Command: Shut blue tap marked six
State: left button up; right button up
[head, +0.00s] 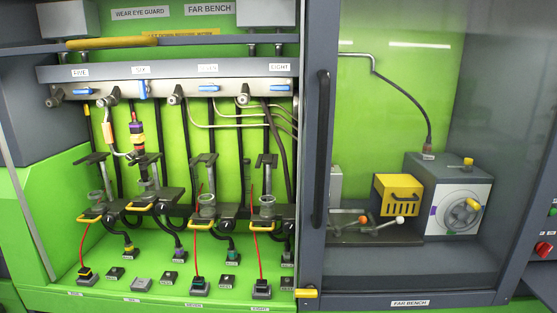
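The tap marked six (143,89) has a blue handle that stands upright, in line up and down, under the label SIX (141,70) on the grey rail. The blue handles of tap five (83,92), tap seven (207,89) and tap eight (279,87) lie level across the rail. Neither of my grippers shows in the head view.
Below the rail, an injector with purple and yellow parts (138,137) hangs under six. Several black clamp stands with yellow handles line the green bench, with hoses and red cables. A glass door with a dark vertical handle (321,150) covers the right-hand bay.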

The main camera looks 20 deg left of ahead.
aim_at(144, 89)
jog(key=k+j, duration=0.15)
jog(key=j, duration=0.2)
jog(key=k+j, duration=0.15)
jog(key=j, duration=0.2)
jog(key=k+j, duration=0.1)
jog(key=j, duration=0.25)
jog(key=k+j, duration=0.15)
jog(key=j, duration=0.25)
